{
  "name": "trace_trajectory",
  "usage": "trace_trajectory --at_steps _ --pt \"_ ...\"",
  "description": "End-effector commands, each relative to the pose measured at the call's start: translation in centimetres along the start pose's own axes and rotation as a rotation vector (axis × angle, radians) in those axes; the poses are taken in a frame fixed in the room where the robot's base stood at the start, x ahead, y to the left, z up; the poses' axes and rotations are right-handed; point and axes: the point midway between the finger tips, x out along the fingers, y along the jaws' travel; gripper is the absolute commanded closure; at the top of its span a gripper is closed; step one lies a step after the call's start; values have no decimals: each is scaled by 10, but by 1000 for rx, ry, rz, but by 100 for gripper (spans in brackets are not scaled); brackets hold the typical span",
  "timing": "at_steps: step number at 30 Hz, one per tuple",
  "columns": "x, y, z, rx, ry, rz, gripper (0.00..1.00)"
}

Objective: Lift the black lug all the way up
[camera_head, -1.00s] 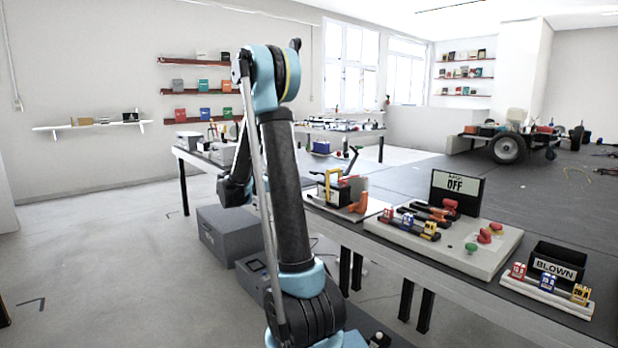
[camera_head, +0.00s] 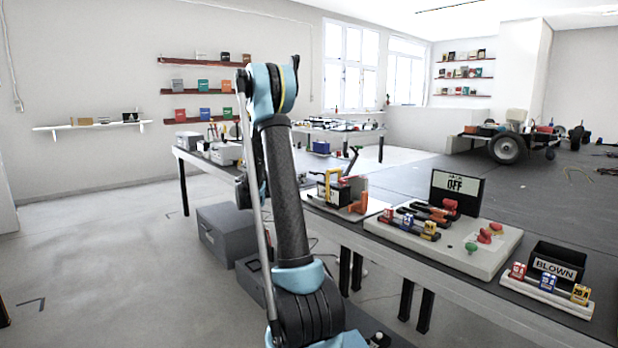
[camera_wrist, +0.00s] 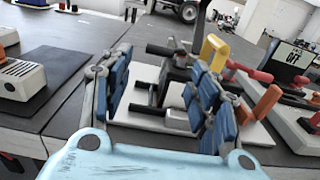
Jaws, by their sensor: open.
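My gripper (camera_wrist: 160,78) is open in the wrist view, with its blue-padded fingers on either side of a fixture on a pale board (camera_wrist: 133,112). Black parts (camera_wrist: 165,51) of this fixture show between and beyond the fingertips; I cannot tell for sure which one is the black lug. A yellow bracket (camera_wrist: 214,48) and an orange piece (camera_wrist: 262,104) stand to the right, partly behind the right finger. Nothing is visibly gripped. In the head view the fixture's black block (camera_head: 333,194) sits near the table's front edge. My arm hides the gripper there.
To the right are a switch panel (camera_head: 400,232) with an OFF sign (camera_head: 456,187), and a black BLOWN bin (camera_head: 556,262) with a fuse rack (camera_head: 545,297). A grey-white device (camera_wrist: 22,80) lies left in the wrist view. The table behind the panel is fairly clear.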

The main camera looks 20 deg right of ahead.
Motion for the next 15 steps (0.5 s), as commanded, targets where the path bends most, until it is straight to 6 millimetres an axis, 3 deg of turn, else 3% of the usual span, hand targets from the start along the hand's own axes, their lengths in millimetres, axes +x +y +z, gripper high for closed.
trace_trajectory --at_steps 7,15 --pt "45 -1 0 0 0 -3 45" --pt "76 0 0 0 0 -1 45"
